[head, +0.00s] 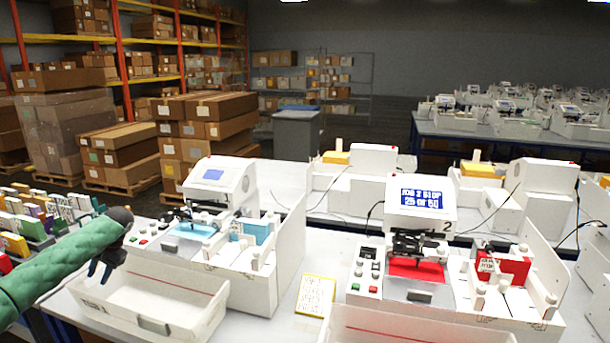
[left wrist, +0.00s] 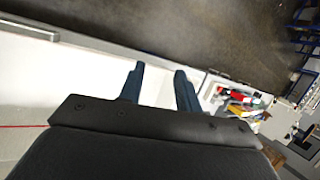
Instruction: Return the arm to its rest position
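My left arm, in a green sleeve, comes in from the left in the head view. Its gripper (head: 101,270) points down above the left end of a white tray (head: 190,308). In the left wrist view the two dark fingers (left wrist: 159,70) stand apart with nothing between them. Pale surface and the table edge show beyond them. The left plotter (head: 218,178) holds a light-blue sheet (head: 195,231). The right plotter (head: 421,198), marked 2, holds a red sheet (head: 417,269), and its blue screen is lit. My right gripper is not in view.
Several coloured items (head: 35,222) stand in a rack at the left, close to my left arm. A yellow-edged card (head: 315,296) lies between the plotters. A second white tray (head: 400,328) is at the front right. Shelves and stacked boxes (head: 205,122) stand behind.

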